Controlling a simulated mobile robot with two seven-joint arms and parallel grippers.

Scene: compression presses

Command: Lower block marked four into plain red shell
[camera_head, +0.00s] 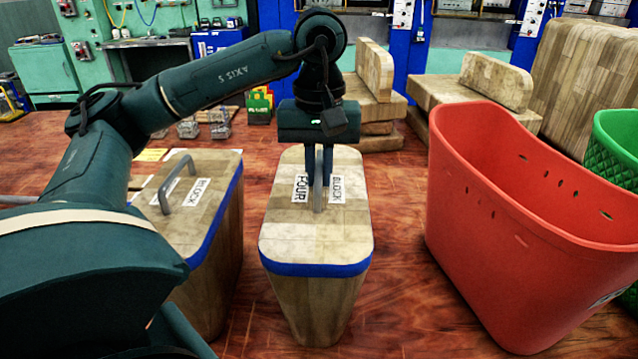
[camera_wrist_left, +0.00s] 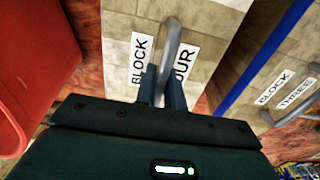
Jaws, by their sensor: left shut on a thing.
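The wooden block marked four (camera_head: 316,237) has a blue band near its top, a metal handle and labels reading BLOCK and FOUR. It stands upright in the middle of the head view. It also shows in the left wrist view (camera_wrist_left: 200,55). My left gripper (camera_head: 318,180) is above it, shut on its handle (camera_wrist_left: 168,50). The block's base seems to be at the table, but I cannot tell whether it touches. The plain red shell (camera_head: 535,235) stands to the right, apart from the block, its top open. My right gripper is not in view.
Another wooden block (camera_head: 205,215) with a handle stands close on the left, its label reading THREE in the left wrist view (camera_wrist_left: 293,85). A green shell (camera_head: 616,150) is at the far right. Wooden slabs (camera_head: 375,100) lie behind. A strip of table separates block and red shell.

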